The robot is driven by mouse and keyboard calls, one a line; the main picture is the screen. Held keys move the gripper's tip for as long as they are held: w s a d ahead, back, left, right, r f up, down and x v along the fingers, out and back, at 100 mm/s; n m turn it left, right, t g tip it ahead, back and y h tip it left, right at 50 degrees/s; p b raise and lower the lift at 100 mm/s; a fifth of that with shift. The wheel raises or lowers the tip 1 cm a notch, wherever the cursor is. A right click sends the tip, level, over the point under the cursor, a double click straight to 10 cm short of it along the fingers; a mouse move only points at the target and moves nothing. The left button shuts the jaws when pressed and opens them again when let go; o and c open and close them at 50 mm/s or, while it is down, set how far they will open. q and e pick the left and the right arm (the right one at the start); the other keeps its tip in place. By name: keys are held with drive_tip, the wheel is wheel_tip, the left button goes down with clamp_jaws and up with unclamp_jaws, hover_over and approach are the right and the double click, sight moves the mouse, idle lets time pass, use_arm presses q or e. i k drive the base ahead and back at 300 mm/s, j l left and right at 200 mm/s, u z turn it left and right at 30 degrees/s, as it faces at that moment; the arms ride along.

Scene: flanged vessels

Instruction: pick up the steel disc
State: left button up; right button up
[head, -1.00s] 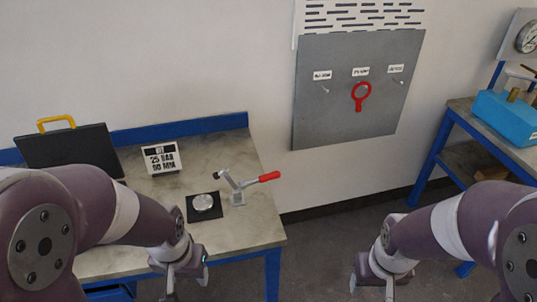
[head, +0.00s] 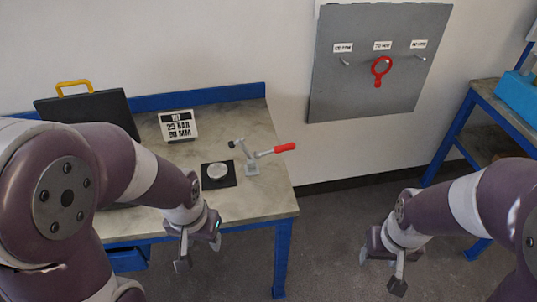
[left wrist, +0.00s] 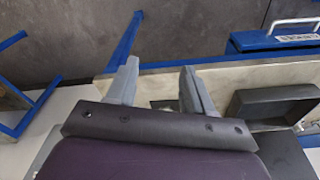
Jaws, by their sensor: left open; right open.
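The steel disc (head: 217,171) lies flat on a small black square pad (head: 208,184) on the bench top. My left gripper (head: 199,250) is open and empty in front of the bench's near edge, apart from the disc and nearer to me. Its two fingers also show spread in the left wrist view (left wrist: 160,70); I cannot make out the disc there for certain. My right gripper (head: 381,268) is open and empty over the floor, right of the bench.
A toggle clamp with red handle (head: 284,148) stands just right of the disc. A grey board (head: 345,95) with a red ring tool (head: 380,70) hangs on the wall. Floor between benches is clear.

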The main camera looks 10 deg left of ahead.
sight(217, 172)
drive_tip(key=i+j+z, duration=0.45)
drive_tip(key=i+j, duration=0.2)
drive_tip(key=j, duration=0.15)
